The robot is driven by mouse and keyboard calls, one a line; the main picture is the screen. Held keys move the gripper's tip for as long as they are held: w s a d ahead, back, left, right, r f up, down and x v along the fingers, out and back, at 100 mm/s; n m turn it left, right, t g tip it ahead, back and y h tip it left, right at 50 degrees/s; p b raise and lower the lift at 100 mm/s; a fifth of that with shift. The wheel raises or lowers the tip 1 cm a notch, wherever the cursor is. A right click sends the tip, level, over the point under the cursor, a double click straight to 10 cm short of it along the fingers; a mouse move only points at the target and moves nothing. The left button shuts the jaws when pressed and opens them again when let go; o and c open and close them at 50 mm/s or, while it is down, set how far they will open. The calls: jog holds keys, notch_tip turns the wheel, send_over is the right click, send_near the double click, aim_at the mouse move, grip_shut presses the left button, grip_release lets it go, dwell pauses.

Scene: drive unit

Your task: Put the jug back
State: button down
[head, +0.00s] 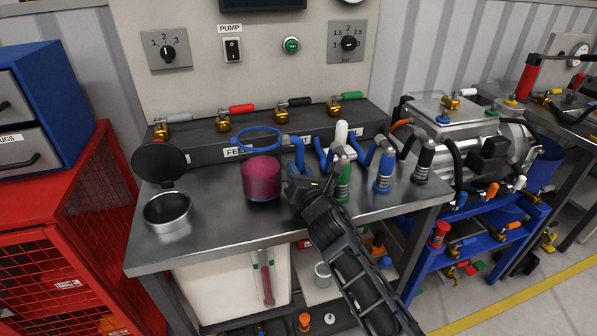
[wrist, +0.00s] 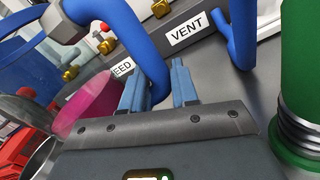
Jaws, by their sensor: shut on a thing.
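The jug is clear, with a blue rim (head: 258,139), a blue handle (head: 299,156) and magenta liquid (head: 261,179) in its lower part. It is upright at the middle of the steel bench, at or very near the top; I cannot tell whether it touches. My gripper (head: 302,186) comes in from the lower right, at the handle side. In the wrist view the fingers (wrist: 157,82) are shut around the lower part of the blue handle (wrist: 146,50), with the magenta liquid (wrist: 85,103) to their left. The jug's far side is hidden there.
An open round filler (head: 167,211) with a raised black lid (head: 160,164) stands left of the jug. Green (head: 343,181), blue (head: 383,171) and black (head: 424,160) hose fittings stand close right of my gripper. A labelled valve block (head: 205,149) runs behind. The bench's front middle is clear.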

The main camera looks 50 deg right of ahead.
jog(key=shift+f+b, duration=0.3)
jog(key=shift+f, duration=0.05)
jog(key=shift+f, duration=0.2)
jog(key=c, duration=0.8)
grip_release()
jog(key=shift+f, duration=0.15)
jog(key=shift+c, duration=0.2)
